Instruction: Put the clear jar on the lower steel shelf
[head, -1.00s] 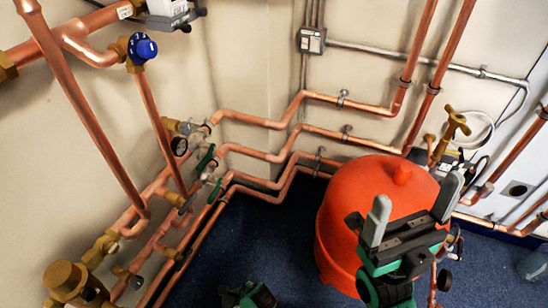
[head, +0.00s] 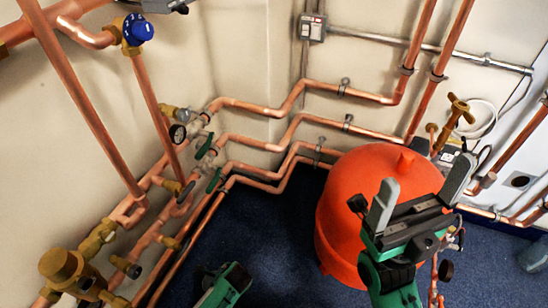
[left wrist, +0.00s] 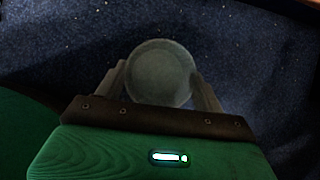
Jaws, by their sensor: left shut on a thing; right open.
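In the left wrist view a round, pale grey, see-through object, by its look the clear jar (left wrist: 162,73), sits between the two fingers of my left gripper (left wrist: 162,90). The gripper is shut on it, and I see it end-on above dark blue carpet. In the head view only a green part of my left arm shows at the bottom edge; its fingers and the jar are out of sight there. My right gripper (head: 420,200) is open and empty, in front of the orange vessel. The lower steel shelf is not visible in any view.
An orange rounded vessel (head: 345,210) stands on the blue carpet (head: 275,235). Copper pipes (head: 300,92) run along the back wall, with valves and a brass fitting (head: 68,272) at left. A translucent container (head: 534,256) is at the right edge.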

